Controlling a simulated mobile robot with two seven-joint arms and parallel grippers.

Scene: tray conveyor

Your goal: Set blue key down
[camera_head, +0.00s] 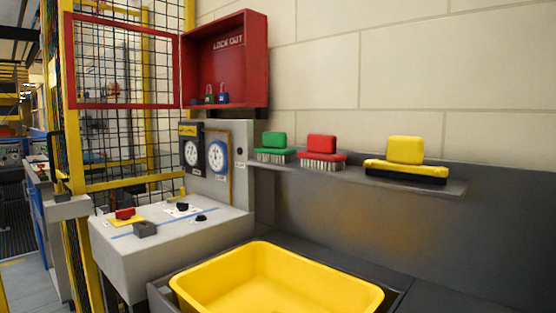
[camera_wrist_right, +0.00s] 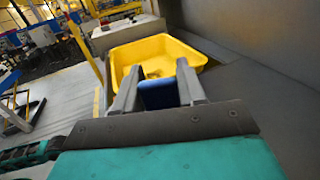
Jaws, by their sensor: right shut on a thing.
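My right gripper (camera_wrist_right: 158,72) shows in the right wrist view, with its two grey fingers shut on a dark blue piece, the blue key (camera_wrist_right: 160,96). Only the key's blue body shows between the fingers; the rest is hidden. Beyond the fingertips is the yellow tub (camera_wrist_right: 193,52), which also shows in the head view (camera_head: 350,289). Neither gripper shows in the head view. My left gripper is in neither view.
A grey control console (camera_head: 170,262) with switches stands left of the tub. A red lockout box (camera_head: 255,60) with a green padlock (camera_head: 209,94) and a blue padlock (camera_head: 223,95) hangs above. A shelf (camera_head: 350,183) holds green, red and yellow brushes. Yellow mesh fencing stands left.

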